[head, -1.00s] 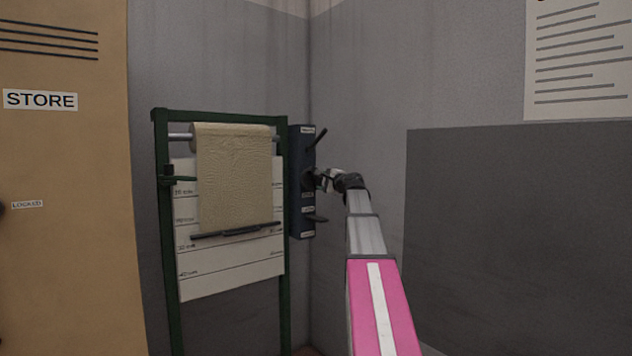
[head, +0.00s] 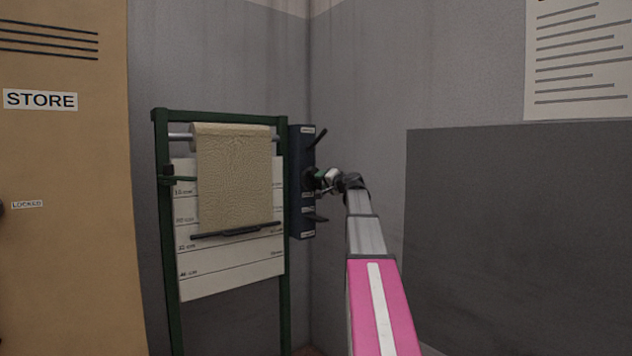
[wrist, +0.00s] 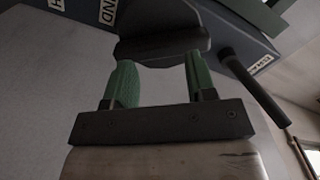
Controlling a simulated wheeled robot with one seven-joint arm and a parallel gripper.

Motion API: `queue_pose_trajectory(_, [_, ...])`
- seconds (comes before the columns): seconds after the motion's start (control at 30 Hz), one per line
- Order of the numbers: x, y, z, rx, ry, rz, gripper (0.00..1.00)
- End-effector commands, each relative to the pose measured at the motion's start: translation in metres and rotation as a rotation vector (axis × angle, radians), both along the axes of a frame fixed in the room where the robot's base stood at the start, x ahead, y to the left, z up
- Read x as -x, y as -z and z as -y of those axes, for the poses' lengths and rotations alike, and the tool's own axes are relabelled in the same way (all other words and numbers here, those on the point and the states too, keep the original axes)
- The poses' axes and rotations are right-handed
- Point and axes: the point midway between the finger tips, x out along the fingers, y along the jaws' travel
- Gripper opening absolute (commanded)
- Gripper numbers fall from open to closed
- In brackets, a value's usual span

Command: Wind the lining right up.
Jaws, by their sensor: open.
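The lining (head: 234,178) is a beige sheet. It hangs from a roller (head: 181,137) in a green frame, with a dark bar (head: 235,231) along its lower edge. A dark blue box (head: 300,212) is at the frame's right side, with a lever sticking up near its top and another part low down. My gripper (head: 319,178) is at the box's middle. In the wrist view its green fingers (wrist: 158,66) are apart, with their tips at a dark knob or handle (wrist: 163,42). I cannot tell whether they touch it.
A white marked board (head: 230,276) stands behind the lining. A tan cabinet (head: 62,160) labelled STORE and LOCKED is at the left. A grey wall panel (head: 520,230) is at the right. In the wrist view a dark rod (wrist: 254,86) lies right of the fingers.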

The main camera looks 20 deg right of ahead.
Motion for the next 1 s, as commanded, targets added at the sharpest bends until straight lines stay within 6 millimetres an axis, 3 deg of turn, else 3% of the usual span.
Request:
queue_pose_trajectory(0.17, [0.0,0.0,0.0,0.07,0.0,0.026,0.51])
queue_pose_trajectory(0.5, [0.0,0.0,0.0,0.416,0.0,0.151,0.51])
queue_pose_trajectory(0.77, [0.0,0.0,0.0,0.529,0.0,0.192,0.51])
queue_pose_trajectory(1.0, [0.0,0.0,0.0,0.759,0.0,0.276,0.51])
